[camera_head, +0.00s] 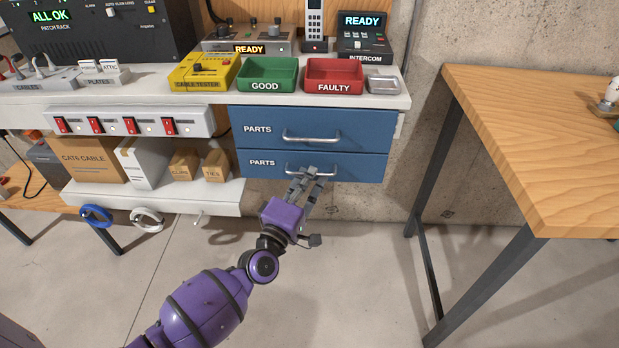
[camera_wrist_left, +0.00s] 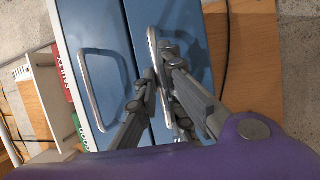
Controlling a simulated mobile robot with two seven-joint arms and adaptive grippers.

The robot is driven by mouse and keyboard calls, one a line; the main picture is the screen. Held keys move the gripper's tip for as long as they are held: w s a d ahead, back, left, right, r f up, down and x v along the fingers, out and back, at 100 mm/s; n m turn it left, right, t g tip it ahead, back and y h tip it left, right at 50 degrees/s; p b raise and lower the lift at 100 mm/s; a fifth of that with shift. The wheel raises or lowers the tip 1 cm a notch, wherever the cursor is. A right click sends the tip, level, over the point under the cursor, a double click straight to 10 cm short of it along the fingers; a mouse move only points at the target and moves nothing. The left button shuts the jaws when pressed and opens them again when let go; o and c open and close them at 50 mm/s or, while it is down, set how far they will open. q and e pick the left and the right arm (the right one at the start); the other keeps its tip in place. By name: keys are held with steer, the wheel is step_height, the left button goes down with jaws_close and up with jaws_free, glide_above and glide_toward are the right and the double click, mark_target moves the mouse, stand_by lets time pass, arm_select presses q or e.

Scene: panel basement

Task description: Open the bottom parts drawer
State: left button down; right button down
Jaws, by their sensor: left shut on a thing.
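The bottom parts drawer (camera_head: 262,164) is the lower of two blue drawers labelled PARTS under the white bench. Its front looks level with the top drawer (camera_head: 355,122), so it appears closed. My left gripper (camera_head: 311,173) is at the bottom drawer's silver handle (camera_head: 296,172), with its fingers shut on the bar. In the left wrist view the fingers (camera_wrist_left: 162,80) close around this handle (camera_wrist_left: 153,45), and the top drawer's handle (camera_wrist_left: 88,85) stands free beside them. The fingers hide part of the bar. My right gripper is not in view.
Green GOOD and red FAULTY trays (camera_head: 333,76) stand on the bench above the drawers. A shelf with boxes (camera_head: 92,166) is to the left. A wooden table (camera_head: 530,110) with dark legs is to the right. The floor in front of the drawers is clear.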

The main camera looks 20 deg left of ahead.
arm_select(q)
steer(key=s+d+p, duration=0.1)
steer(key=s+d, duration=0.2)
steer(key=s, duration=0.9)
steer(key=s+d+p, duration=0.2)
steer(key=s+d, duration=0.2)
steer(key=s, duration=0.8)
steer(key=shift+s+r, duration=0.15)
steer(key=shift+s, duration=0.2)
steer(key=c, duration=1.9)
jaws_free()
steer(key=v, duration=1.2)
steer(key=shift+s, duration=0.1)
